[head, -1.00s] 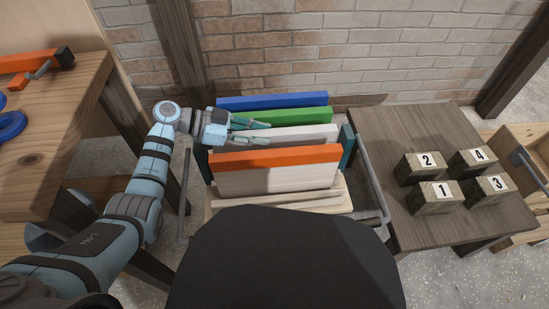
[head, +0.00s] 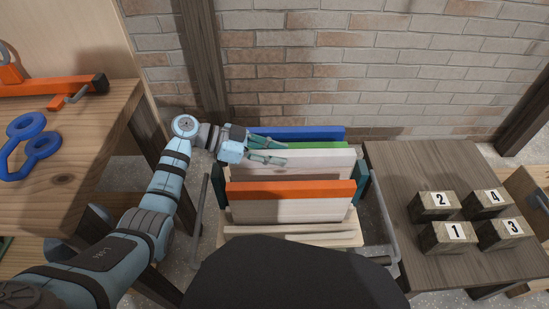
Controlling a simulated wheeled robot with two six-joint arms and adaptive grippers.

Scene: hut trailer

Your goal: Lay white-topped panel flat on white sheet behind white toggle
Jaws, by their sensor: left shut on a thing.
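The white-topped panel (head: 315,165) stands upright in the rack, between the orange-topped panel (head: 290,190) in front and the green-topped panel (head: 320,146) behind. It sits higher than the orange one, and pale wood shows below its top edge. My left gripper (head: 266,150) is shut on the white-topped panel near the left end of its top edge. The panel's lower part is hidden behind the orange-topped panel. The white sheet and the white toggle are not in view. My right gripper is not in view.
A blue-topped panel (head: 295,133) stands at the back of the rack (head: 361,184). A low dark table (head: 400,165) on the right holds numbered wooden blocks (head: 447,237). A workbench (head: 85,125) on the left holds an orange clamp (head: 50,88) and blue rings (head: 35,140). A brick wall is behind.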

